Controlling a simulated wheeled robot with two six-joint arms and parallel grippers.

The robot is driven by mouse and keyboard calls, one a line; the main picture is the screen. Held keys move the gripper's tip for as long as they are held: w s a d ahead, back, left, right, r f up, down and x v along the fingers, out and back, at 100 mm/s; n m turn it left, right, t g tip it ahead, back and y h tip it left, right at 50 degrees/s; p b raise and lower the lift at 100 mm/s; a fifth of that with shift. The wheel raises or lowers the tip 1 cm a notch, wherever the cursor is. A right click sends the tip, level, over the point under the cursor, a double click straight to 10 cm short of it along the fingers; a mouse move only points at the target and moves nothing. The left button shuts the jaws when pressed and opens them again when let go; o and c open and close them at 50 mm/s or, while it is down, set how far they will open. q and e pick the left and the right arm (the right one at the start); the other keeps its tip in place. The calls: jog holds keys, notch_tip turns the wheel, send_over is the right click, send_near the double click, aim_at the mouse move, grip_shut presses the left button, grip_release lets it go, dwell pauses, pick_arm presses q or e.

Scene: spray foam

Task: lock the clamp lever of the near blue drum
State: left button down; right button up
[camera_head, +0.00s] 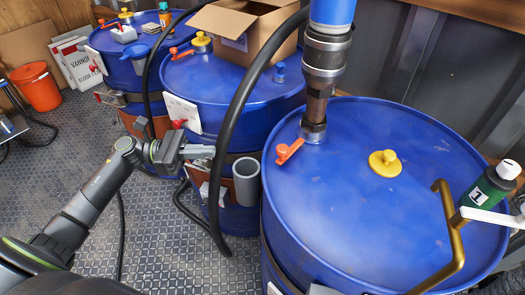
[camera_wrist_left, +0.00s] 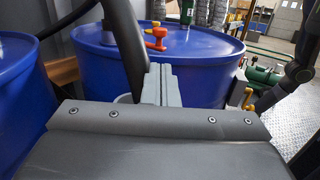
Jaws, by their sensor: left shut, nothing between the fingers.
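The near blue drum (camera_head: 390,200) stands at the right in the head view, with its lid facing up. An orange-red lever (camera_head: 289,150) sticks out to the lower left from the base of the metal coupling (camera_head: 322,80) on this lid. In the left wrist view the drum (camera_wrist_left: 205,65) is ahead, with the orange-red lever (camera_wrist_left: 155,40) at its near rim. My left gripper (camera_head: 207,153) is shut and empty, left of the lever and apart from it. Its closed grey fingertips (camera_wrist_left: 158,80) show in the wrist view, below the lever. My right gripper is not in view.
A black hose (camera_head: 232,120) arches just beyond my left gripper. A grey cup-like tube (camera_head: 246,182) is close to its right. A yellow cap (camera_head: 385,163), a brass handle (camera_head: 455,240) and a green bottle (camera_head: 487,190) are on or over the near drum. Other blue drums (camera_head: 215,90) stand behind.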

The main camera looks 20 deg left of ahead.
aim_at(278, 154)
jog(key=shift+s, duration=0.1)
